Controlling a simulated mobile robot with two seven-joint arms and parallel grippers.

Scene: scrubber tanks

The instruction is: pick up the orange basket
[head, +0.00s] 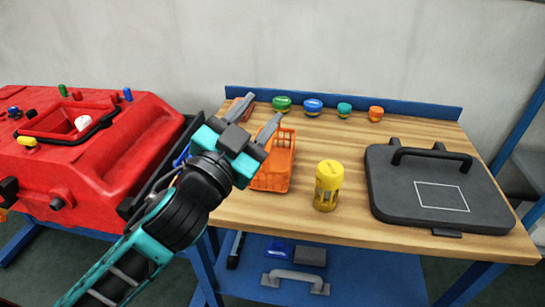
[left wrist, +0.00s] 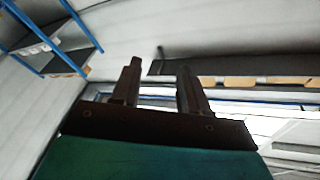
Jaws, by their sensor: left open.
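The orange basket (head: 278,165) stands on the wooden workbench, left of the yellow canister, in the head view. Its left part is hidden behind my left gripper. My left gripper (head: 256,117) is open, with its two fingers apart and nothing between them. In the head view it overlaps the basket's upper left; I cannot tell how far above or in front of it the gripper is. In the left wrist view the open fingers of my left gripper (left wrist: 158,82) show against walls and shelving, and the basket is not in that view. My right gripper is not in view.
A yellow canister (head: 328,186) and a dark grey case (head: 435,190) stand on the workbench (head: 350,232). Several coloured caps line its back, including a blue one (head: 313,107). A red tank (head: 95,160) is at the left. A lower blue shelf (head: 365,280) holds small items.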

